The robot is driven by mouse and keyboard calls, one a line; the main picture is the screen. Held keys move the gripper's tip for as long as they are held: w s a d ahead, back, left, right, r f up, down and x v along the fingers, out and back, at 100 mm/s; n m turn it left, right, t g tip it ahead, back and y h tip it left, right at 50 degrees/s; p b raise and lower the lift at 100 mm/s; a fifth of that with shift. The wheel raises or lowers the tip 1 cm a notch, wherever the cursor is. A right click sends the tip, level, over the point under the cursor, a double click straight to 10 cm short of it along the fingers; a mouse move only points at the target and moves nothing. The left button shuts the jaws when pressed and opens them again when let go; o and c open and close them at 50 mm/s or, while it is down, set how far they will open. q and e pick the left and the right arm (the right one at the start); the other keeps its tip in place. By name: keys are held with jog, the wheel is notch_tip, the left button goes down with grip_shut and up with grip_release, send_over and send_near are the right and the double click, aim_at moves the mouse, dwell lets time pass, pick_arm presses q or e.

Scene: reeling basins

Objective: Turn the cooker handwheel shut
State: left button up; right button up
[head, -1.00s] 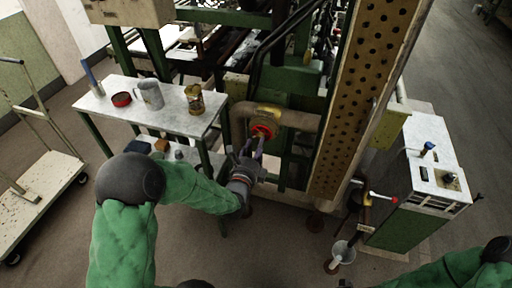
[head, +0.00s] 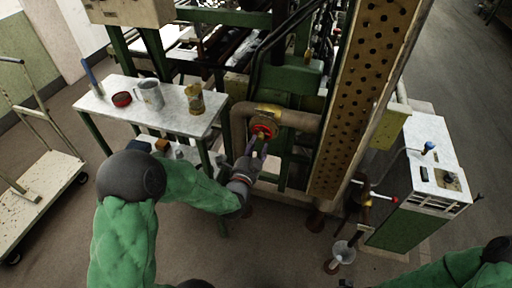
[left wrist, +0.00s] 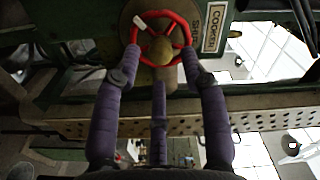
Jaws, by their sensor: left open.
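The red cooker handwheel (head: 264,131) is on a brown pipe at the front of the green machine. In the left wrist view the handwheel (left wrist: 163,15) shows its red rim, spokes and brass hub, beside a plate reading "COOKER SHUT" or similar, partly cut off. My right gripper is out of view.
A cart (head: 42,187) is at far left, a white-topped cabinet (head: 437,165) at right.

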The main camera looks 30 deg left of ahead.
aim_at(261, 135)
pick_arm(q)
jog(key=n, duration=0.6)
jog(key=shift+n, duration=0.3)
jog(key=n, duration=0.6)
jog(key=shift+n, duration=0.3)
jog(key=shift+x, duration=1.5)
grip_shut()
